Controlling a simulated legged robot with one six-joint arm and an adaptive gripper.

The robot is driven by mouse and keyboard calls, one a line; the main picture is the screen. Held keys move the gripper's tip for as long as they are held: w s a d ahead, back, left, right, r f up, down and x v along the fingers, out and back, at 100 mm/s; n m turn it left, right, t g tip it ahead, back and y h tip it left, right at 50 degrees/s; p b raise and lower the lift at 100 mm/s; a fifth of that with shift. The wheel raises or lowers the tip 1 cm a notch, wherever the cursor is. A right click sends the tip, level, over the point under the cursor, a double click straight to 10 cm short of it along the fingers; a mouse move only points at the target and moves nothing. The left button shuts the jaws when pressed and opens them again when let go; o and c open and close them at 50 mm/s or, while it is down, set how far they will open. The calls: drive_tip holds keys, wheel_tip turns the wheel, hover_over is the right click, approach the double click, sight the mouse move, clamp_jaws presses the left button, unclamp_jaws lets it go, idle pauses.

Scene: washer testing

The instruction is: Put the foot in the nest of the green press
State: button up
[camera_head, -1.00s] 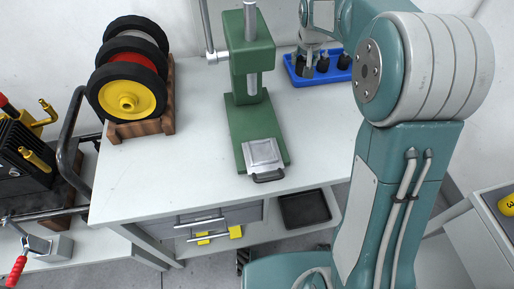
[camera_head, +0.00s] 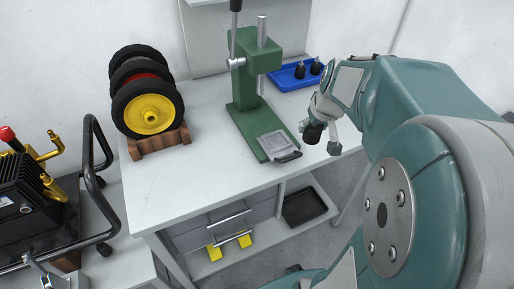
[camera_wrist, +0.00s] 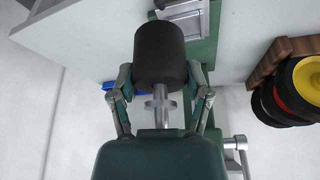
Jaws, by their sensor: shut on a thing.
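My gripper (camera_head: 325,128) is shut on a black foot (camera_head: 313,133), held in the air to the right of the green press (camera_head: 243,92). In the wrist view the foot (camera_wrist: 160,55) is a dark rubber cylinder with a metal stem. The fingers (camera_wrist: 162,100) close around the stem side. The nest (camera_head: 275,143) is a grey square plate with a recess and dark front handle, on the front of the press base. It looks empty. Part of it shows in the wrist view (camera_wrist: 182,8), beyond the foot. The foot is apart from the nest.
Wheels on a wooden rack (camera_head: 158,141) stand at the left. The press column and lever (camera_head: 235,30) rise above the base. The front table top (camera_head: 190,185) is clear.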

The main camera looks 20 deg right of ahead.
drive_tip(key=w+a+f, duration=0.1)
drive_tip(key=w+f, duration=0.2)
drive_tip(key=w, duration=0.1)
drive_tip(key=w+a+f, duration=0.1)
drive_tip(key=w+f, duration=0.2)
drive_tip(key=w, duration=0.1)
drive_tip(key=w+a+f, duration=0.1)
drive_tip(key=w+f, duration=0.1)
drive_tip(key=w, duration=0.2)
drive_tip(key=shift+w+f, duration=0.3)
drive_tip(key=shift+f, duration=0.1)
drive_tip(key=shift+w+d+f, duration=0.35)
drive_tip(key=shift+d+f, duration=0.15)
drive_tip(key=shift+d, duration=0.05)
wheel_tip(320, 180, down, 3)
drive_tip(key=shift+w+d+f, duration=0.1)
drive_tip(key=shift+w, duration=0.05)
drive_tip(key=shift+a, duration=0.5)
drive_tip(key=shift+f, duration=0.15)
drive_tip(key=o, duration=1.2)
drive_tip(key=shift+d, duration=0.4)
